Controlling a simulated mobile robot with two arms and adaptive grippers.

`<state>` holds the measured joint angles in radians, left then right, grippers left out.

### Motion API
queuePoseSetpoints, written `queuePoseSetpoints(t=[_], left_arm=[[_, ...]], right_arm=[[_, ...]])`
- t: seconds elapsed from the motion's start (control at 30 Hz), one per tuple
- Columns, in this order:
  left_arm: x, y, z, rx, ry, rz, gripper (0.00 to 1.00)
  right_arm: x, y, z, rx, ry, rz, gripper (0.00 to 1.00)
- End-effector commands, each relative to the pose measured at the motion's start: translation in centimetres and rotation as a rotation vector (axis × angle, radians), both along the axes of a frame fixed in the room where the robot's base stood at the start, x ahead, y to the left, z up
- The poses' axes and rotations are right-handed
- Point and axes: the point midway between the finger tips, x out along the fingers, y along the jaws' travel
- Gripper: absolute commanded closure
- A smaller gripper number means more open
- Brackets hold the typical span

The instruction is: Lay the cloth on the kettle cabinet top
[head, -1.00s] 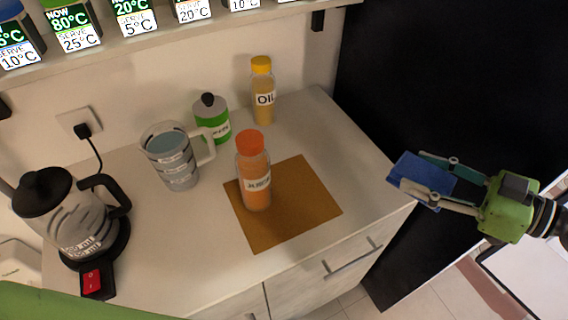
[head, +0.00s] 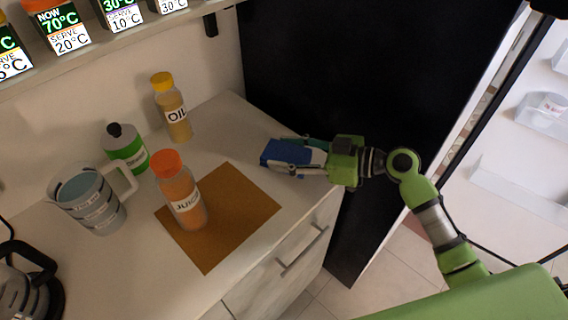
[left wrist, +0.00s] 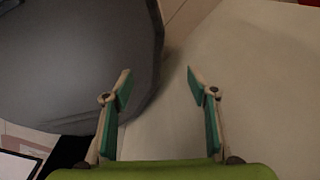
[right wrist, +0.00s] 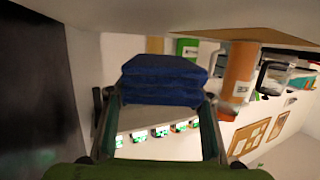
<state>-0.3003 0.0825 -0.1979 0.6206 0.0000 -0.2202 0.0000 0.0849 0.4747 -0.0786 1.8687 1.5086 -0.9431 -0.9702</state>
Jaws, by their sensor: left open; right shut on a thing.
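The folded blue cloth (head: 284,153) is between the fingers of my right gripper (head: 292,156) in the head view. It is over or at the right edge of the kettle cabinet top (head: 232,128); I cannot tell whether it touches the top. In the right wrist view the cloth (right wrist: 164,80) shows as a stack of thick folds between the fingers. My left gripper (left wrist: 160,85) shows only in its wrist view, open and empty, with a large dark grey shape (left wrist: 75,60) at its left.
On the cabinet top stand a juice bottle (head: 180,195) on a brown mat (head: 240,215), an oil bottle (head: 172,110), a green bottle (head: 128,150), a measuring jug (head: 92,205) and a kettle (head: 25,290). A tall black panel (head: 350,80) rises behind my right arm. The back right of the top is clear.

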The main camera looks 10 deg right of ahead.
Motion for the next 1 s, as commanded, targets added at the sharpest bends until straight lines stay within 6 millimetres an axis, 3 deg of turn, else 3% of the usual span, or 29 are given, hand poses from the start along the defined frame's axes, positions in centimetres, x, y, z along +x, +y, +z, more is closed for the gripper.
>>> queuePoseSetpoints(t=[0.3,0.7,0.73,0.77,1.0], left_arm=[[0.0,-0.2,-1.5,-0.002,-0.001,0.0,0.47],[0.0,-0.4,-1.9,-0.004,0.0,-0.002,0.47],[0.0,-0.4,-1.8,-0.004,0.0,-0.002,0.47],[0.0,-0.4,-1.7,-0.004,0.0,-0.002,0.47],[0.0,-0.4,-1.7,-0.005,0.0,-0.002,0.47]], right_arm=[[0.5,0.5,-3.9,0.001,0.002,0.0,0.87],[0.5,0.5,-4.3,0.0,0.0,0.0,0.87],[0.5,0.5,-4.1,0.0,0.0,0.0,0.45],[0.5,0.5,-4.1,0.0,0.0,0.0,0.37],[0.5,0.4,-4.1,0.001,0.001,0.0,0.36]])
